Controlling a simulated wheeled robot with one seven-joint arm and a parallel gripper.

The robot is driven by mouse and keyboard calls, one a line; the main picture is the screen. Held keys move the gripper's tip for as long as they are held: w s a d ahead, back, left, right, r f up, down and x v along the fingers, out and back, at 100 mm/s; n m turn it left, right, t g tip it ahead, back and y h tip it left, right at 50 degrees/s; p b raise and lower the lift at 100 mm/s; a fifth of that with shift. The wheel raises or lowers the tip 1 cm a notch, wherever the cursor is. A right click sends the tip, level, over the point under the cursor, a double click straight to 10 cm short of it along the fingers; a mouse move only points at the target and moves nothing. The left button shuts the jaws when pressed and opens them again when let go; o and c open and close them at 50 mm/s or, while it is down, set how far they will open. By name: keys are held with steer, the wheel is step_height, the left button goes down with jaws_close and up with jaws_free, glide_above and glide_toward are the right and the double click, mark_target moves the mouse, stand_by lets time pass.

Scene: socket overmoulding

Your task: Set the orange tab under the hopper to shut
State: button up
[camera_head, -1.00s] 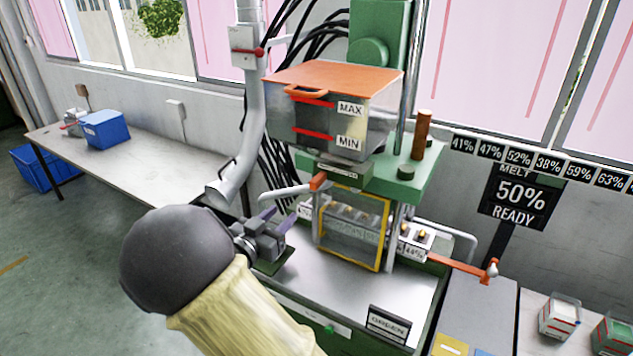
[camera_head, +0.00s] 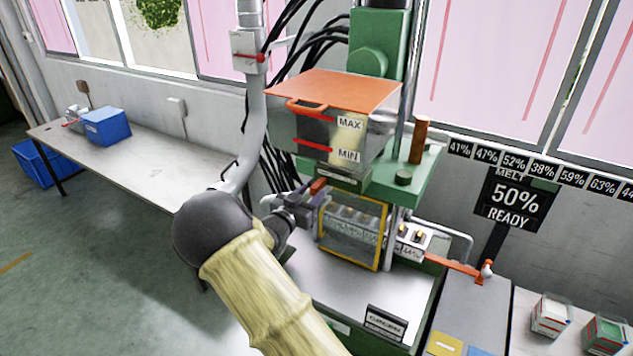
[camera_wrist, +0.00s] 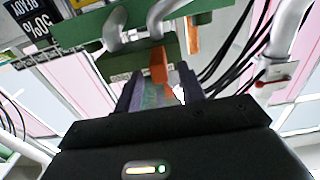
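The orange tab (camera_head: 318,186) sticks out to the left under the clear hopper (camera_head: 350,130) with its orange lid. In the wrist view the orange tab (camera_wrist: 158,66) hangs below a green block, between the lines of my two purple fingers. My gripper (camera_head: 314,200) is just below and beside the tab. In the wrist view my gripper (camera_wrist: 159,80) is open, with a finger on each side of the tab. I cannot tell whether either finger touches it.
A yellow-framed guard (camera_head: 352,235) stands just right of my gripper. A grey pipe (camera_head: 250,110) runs down at the left. The green press body (camera_head: 405,175) is close behind. An orange lever (camera_head: 450,262) lies at the right. The long table (camera_head: 150,165) at left is mostly clear.

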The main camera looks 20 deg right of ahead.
mark_target(313, 192)
steer(key=p+x, duration=0.1)
steer(key=x, duration=0.2)
steer(key=shift+w+d+r, duration=0.1)
steer(key=shift+w+d, duration=0.15)
steer(key=shift+d, duration=0.05)
steer(key=shift+w, duration=0.2)
steer(key=shift+s, duration=0.2)
steer(key=shift+d, duration=0.1)
jaws_close()
